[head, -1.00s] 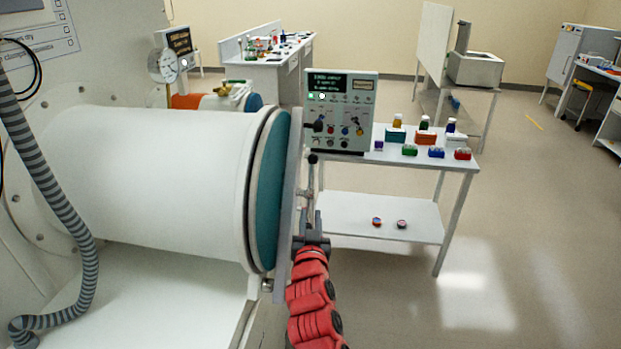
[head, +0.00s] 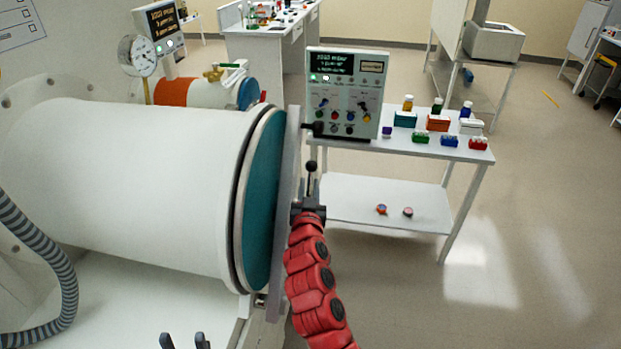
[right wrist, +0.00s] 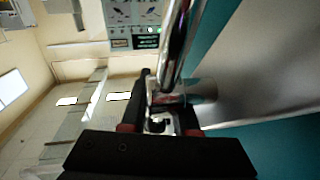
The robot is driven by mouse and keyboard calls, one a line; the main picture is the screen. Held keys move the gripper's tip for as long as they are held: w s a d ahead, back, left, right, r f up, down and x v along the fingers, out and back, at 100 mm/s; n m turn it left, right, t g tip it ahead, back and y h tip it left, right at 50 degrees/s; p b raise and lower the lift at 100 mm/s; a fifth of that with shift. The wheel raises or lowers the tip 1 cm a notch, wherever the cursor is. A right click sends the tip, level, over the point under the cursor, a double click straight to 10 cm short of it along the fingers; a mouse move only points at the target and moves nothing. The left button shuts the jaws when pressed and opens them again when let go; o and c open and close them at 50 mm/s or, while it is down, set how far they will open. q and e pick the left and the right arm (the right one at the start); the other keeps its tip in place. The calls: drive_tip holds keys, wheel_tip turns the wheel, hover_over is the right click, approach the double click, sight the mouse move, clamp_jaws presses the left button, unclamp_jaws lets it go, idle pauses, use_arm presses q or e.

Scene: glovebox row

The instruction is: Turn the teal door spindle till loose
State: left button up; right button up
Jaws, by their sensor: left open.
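The teal door (head: 262,200) closes the right end of a large white cylinder (head: 130,185). A grey bar (head: 291,190) stands across its outer side. A spindle handle with a black knob (head: 312,166) shows just right of the bar. My right gripper (head: 308,206) is at this handle, below the knob. In the right wrist view, a chrome rod (right wrist: 176,45) runs down to between the fingers of the right gripper (right wrist: 165,100); whether they clamp it is unclear. My left gripper (head: 185,342) is open and empty at the bottom edge, below the cylinder.
A white cart (head: 400,150) behind the door carries a control box (head: 345,92), small bottles and coloured blocks. A ribbed grey hose (head: 45,250) hangs at the left. A round gauge (head: 142,55) stands behind the cylinder.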

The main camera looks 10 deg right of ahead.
drive_tip(key=shift+s+r, duration=0.15)
drive_tip(key=shift+s, duration=0.05)
clamp_jaws()
idle(1.3)
